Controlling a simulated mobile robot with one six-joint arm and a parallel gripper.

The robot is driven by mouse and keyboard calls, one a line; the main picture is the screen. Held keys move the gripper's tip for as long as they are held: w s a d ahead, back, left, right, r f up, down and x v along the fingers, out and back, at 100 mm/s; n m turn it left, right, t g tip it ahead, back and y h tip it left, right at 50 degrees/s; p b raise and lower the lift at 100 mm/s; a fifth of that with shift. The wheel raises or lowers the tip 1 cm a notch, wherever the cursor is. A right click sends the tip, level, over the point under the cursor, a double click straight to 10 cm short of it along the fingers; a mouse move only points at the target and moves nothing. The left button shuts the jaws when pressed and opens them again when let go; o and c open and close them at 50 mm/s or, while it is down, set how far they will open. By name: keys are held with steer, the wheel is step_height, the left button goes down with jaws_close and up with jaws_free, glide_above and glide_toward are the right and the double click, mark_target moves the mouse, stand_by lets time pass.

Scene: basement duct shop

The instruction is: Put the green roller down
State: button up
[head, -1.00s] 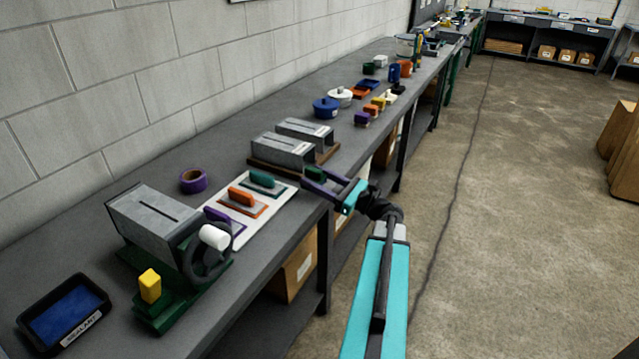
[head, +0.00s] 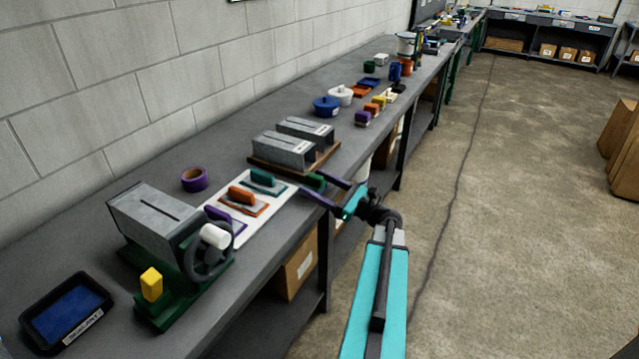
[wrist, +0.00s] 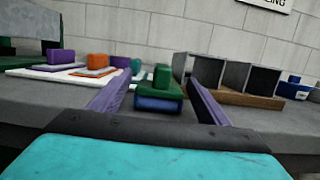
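The green roller (head: 315,181) sits at the bench's front edge, between the white board and the wooden base with grey metal boxes. In the wrist view the roller (wrist: 160,98) shows a green top with an upright green knob and a dark blue front. My gripper (head: 326,190) is open, with its purple fingers on either side of the roller. The wrist view shows my gripper (wrist: 158,95) with a gap between each finger and the roller. The roller appears to rest on the grey bench (head: 275,232). Its underside is hard to see.
The white board (head: 285,190) holds trowels with purple, orange and green handles. The grey metal boxes (head: 283,150) stand on a wooden base (head: 262,165) behind the roller. A purple tape roll (head: 194,179) lies near the wall. Open floor (head: 500,220) lies to the right.

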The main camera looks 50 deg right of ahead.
steer(key=shift+s+r, duration=0.1)
steer(key=b+v, duration=0.2)
steer(key=v, duration=1)
stand_by(0.6)
